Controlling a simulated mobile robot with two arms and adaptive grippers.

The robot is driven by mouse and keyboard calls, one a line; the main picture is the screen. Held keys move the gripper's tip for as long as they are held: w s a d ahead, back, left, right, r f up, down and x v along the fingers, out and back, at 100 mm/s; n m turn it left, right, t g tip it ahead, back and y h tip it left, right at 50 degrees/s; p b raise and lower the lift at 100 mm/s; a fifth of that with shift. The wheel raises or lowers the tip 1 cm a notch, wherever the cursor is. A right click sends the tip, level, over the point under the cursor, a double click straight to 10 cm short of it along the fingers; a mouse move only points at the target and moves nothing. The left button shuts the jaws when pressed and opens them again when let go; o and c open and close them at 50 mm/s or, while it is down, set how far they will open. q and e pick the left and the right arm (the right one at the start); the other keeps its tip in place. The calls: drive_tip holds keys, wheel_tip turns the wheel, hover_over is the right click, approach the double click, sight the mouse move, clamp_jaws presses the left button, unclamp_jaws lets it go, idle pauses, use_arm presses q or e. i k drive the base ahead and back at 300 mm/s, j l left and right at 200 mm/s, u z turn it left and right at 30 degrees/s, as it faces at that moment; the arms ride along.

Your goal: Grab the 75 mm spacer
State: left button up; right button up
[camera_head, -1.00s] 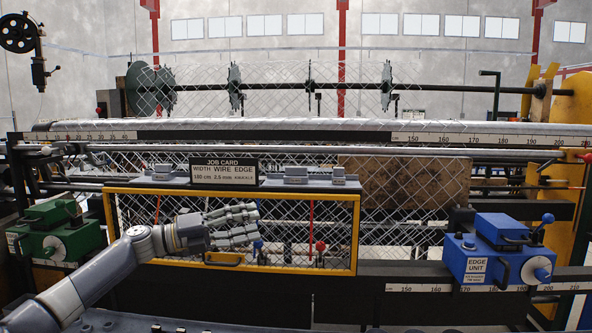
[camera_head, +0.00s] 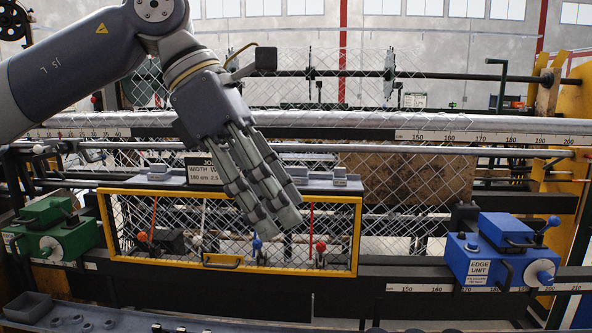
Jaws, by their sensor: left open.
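My left gripper (camera_head: 268,216) hangs fingers-down from the upper left, open and with nothing seen between its fingers. Its fingers are in front of the yellow-framed mesh guard and cover part of the job card (camera_head: 203,172). Small grey blocks sit on the ledge above the guard: one at the left (camera_head: 158,171), one just right of the fingers (camera_head: 296,173) and one at the right end (camera_head: 339,177). They look like spacers, but no size marking is readable, so I cannot tell which is the 75 mm one. My right gripper is not in view.
The yellow-framed guard (camera_head: 330,199) with its handle stands below the ledge. A blue edge unit (camera_head: 485,255) is at the right and a green unit (camera_head: 62,236) at the left. Wire mesh and long rollers lie behind. A grey tray (camera_head: 28,307) is at the front left.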

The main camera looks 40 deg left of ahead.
sight(300, 175)
drive_tip(key=i+j, duration=1.45)
drive_tip(key=j, duration=0.2)
